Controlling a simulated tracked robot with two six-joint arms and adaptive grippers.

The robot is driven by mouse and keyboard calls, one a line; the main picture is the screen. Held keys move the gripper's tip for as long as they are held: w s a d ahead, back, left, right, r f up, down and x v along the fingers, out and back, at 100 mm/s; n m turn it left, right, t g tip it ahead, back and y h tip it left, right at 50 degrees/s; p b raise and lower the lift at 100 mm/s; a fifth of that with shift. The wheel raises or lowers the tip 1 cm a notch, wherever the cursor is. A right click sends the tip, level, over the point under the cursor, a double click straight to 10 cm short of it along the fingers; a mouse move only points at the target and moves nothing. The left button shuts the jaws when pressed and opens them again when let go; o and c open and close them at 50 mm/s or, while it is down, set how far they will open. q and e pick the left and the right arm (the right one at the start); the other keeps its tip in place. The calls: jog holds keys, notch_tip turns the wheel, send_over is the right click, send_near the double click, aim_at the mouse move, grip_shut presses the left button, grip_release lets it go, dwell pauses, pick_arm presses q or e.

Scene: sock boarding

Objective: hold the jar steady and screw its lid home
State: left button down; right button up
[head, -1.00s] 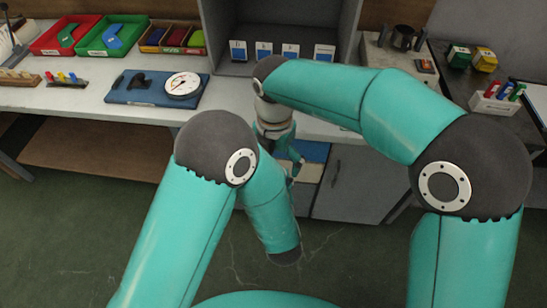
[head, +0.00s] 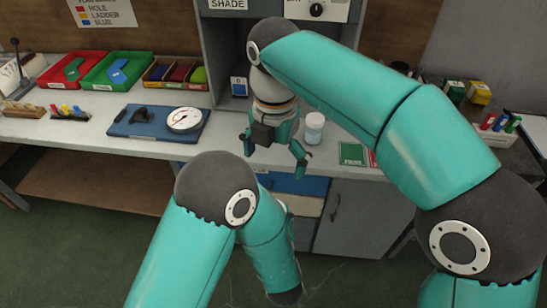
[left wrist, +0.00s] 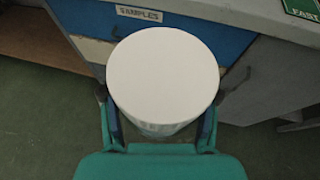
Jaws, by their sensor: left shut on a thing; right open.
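In the left wrist view a jar (left wrist: 165,128) with a broad white round top (left wrist: 165,70) stands between the fingers of my left gripper (left wrist: 160,126), which is shut on its pale body. I cannot tell how the lid sits. In the head view the left gripper and that jar are hidden behind my left arm. My right gripper (head: 275,152) is open and empty, hanging above the bench's front edge. A small jar-like container (head: 315,128) with a white top stands upright just right of it, apart from the fingers.
The bench (head: 215,155) carries a blue board (head: 125,130) with a round dial (head: 184,119), red (head: 60,80) and green (head: 95,75) bins, and a green card (head: 352,153). A blue drawer (left wrist: 215,35) labelled SAMPLES lies beyond the held jar.

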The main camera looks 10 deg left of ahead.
dwell(0.5)
jog(key=s+d+f+m+y, duration=0.1)
jog(key=d+f+m, duration=0.2)
jog(key=f+m, duration=0.45)
jog(key=d+f+m+y, duration=0.1)
jog(key=d+f+m, duration=0.25)
jog(key=f, duration=0.75)
jog(key=s+d+f+m+y, duration=0.1)
jog(key=d+f+m, duration=0.2)
jog(key=f+m, duration=0.55)
jog(key=s+d+f+m, duration=0.3)
jog(key=s+f+m, duration=0.4)
jog(key=s+d+f+m+y, duration=0.1)
jog(key=s+d+f+m, duration=0.2)
jog(key=s+f+m, duration=0.3)
jog(key=shift+s+d+f+m+t, duration=0.3)
jog(key=shift+s+f+m, duration=0.1)
jog(key=shift+s+m, duration=0.05)
pick_arm(q)
jog(key=shift+a, duration=0.1)
